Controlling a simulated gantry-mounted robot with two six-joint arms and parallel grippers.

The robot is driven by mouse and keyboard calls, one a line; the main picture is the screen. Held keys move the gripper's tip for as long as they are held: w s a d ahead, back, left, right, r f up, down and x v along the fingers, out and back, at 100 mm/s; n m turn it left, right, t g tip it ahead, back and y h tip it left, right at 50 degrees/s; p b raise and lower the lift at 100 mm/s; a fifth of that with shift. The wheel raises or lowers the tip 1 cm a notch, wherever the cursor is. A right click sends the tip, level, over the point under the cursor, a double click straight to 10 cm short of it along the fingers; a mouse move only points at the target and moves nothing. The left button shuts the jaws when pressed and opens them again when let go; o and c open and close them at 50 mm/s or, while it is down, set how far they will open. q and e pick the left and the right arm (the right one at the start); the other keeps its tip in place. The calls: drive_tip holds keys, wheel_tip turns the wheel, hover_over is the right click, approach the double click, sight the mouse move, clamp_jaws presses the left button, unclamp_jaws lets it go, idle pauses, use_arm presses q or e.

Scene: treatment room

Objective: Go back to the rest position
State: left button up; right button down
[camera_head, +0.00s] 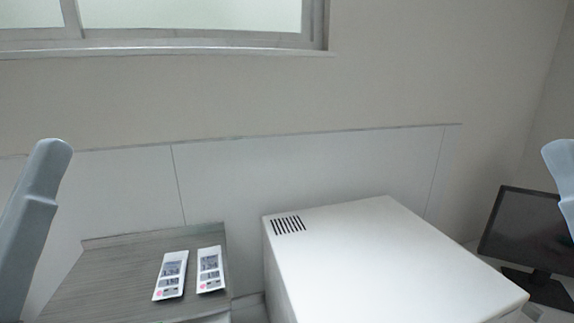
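A pale blue-grey part of my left arm rises along the left edge of the head view. A small piece of my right arm shows at the right edge. Neither gripper can be seen, so whether they are open or shut and what they hold is hidden. No held object is visible.
Two white remote controls (171,276) (210,270) lie side by side on a grey wood-grain surface (110,270) at the lower left. A large white box-shaped cabinet (385,265) with a vent stands to their right. A black monitor (530,235) stands at the far right. A wall and window are behind.

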use_arm(q)
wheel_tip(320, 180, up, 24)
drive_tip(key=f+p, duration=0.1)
drive_tip(key=p, duration=2)
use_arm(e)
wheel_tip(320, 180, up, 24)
use_arm(q)
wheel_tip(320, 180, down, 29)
drive_tip(key=b, duration=2.9)
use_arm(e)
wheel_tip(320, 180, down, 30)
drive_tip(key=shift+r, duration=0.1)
